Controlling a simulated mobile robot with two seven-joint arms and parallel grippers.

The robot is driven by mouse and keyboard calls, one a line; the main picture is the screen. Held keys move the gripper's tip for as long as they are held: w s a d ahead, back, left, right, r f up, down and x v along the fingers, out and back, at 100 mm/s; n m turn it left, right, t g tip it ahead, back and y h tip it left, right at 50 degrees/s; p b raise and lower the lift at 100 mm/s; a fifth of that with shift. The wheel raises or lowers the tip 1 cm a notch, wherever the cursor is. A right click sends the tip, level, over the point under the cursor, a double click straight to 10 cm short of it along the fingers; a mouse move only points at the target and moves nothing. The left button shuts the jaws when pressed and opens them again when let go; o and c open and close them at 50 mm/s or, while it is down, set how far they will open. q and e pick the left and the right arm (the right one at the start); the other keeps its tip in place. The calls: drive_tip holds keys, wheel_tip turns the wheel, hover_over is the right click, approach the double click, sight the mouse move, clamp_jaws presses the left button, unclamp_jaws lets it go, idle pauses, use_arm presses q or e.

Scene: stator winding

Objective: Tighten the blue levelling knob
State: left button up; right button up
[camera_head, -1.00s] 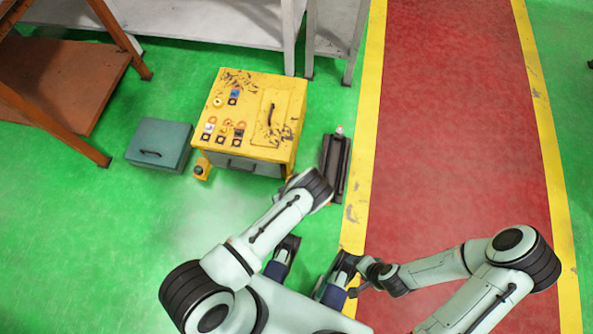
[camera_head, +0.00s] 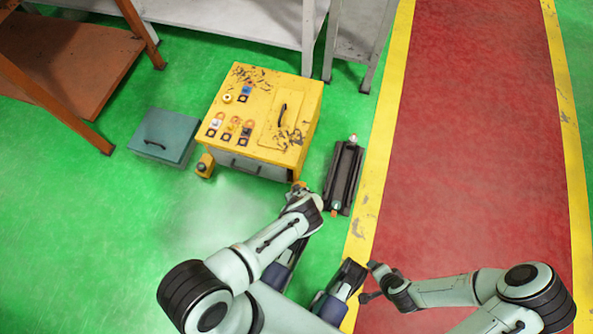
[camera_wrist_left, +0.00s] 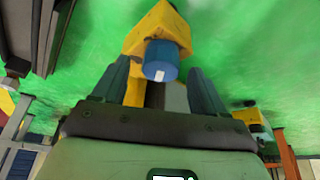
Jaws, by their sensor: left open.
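The blue levelling knob (camera_wrist_left: 161,60) shows in the left wrist view, with a white mark on its end. It sits at a yellow foot bracket (camera_wrist_left: 158,22). My left gripper (camera_wrist_left: 158,84) is open, with one finger on each side of the knob and gaps visible between. In the head view my left gripper (camera_head: 304,194) is at the front right corner of the yellow cabinet (camera_head: 255,135), and I cannot make out the knob there. My right gripper (camera_head: 371,282) has its fingers apart, low over the yellow line, away from the cabinet.
A teal box (camera_head: 165,135) stands left of the cabinet. A black rack (camera_head: 344,176) stands close to the right of my left gripper. A brown shelf (camera_head: 70,60) and a grey table (camera_head: 240,22) stand behind. Green floor in front of the cabinet is clear.

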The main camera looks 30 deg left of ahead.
use_arm(q)
drive_tip(key=shift+a+f, duration=0.1)
drive_tip(key=shift+f, duration=0.2)
use_arm(e)
drive_tip(key=shift+s+d+f, duration=0.1)
drive_tip(key=shift+s+f, duration=0.15)
drive_tip(key=shift+f, duration=0.05)
use_arm(q)
drive_tip(key=c, duration=1.1)
drive_tip(key=shift+o, duration=0.2)
drive_tip(key=m+t+h, duration=0.1)
drive_tip(key=m, duration=0.3)
drive_tip(key=shift+a, duration=0.2)
drive_tip(key=shift+m+t+h, duration=0.3)
drive_tip(key=shift+m+h, duration=0.4)
drive_tip(key=shift+m, duration=1.1)
use_arm(e)
drive_tip(key=shift+s+f+g, duration=0.3)
drive_tip(key=shift+s+f, duration=0.05)
drive_tip(key=shift+s, duration=0.05)
use_arm(q)
drive_tip(key=shift+r, duration=0.1)
